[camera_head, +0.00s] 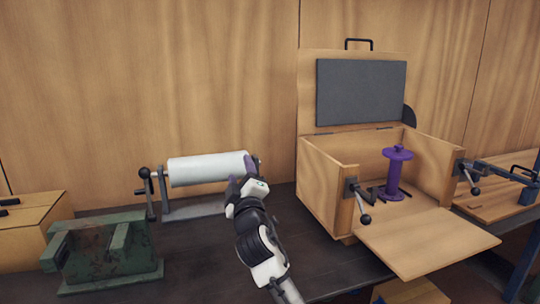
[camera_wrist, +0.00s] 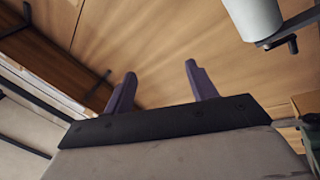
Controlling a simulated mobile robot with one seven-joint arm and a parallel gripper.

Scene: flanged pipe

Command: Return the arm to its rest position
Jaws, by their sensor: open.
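My gripper (camera_wrist: 161,82) shows in the wrist view with its two purple fingers apart and nothing between them. In the head view my gripper (camera_head: 247,165) is raised in front of the right end of a white roll, seen mostly from behind. Whether it touches the roll cannot be told from this view, but the fingers hold nothing. The purple flanged pipe (camera_head: 395,172) stands upright inside the open wooden box (camera_head: 327,180), to the right of my arm and well apart from it.
The white roll (camera_head: 208,169) sits on a stand with a crank; it shows in the wrist view (camera_wrist: 252,15). A green vise (camera_head: 110,252) stands at front left beside a wooden box (camera_head: 35,228). Clamps (camera_head: 362,200) stick out from the open box. The dark bench (camera_head: 215,255) is clear around my arm.

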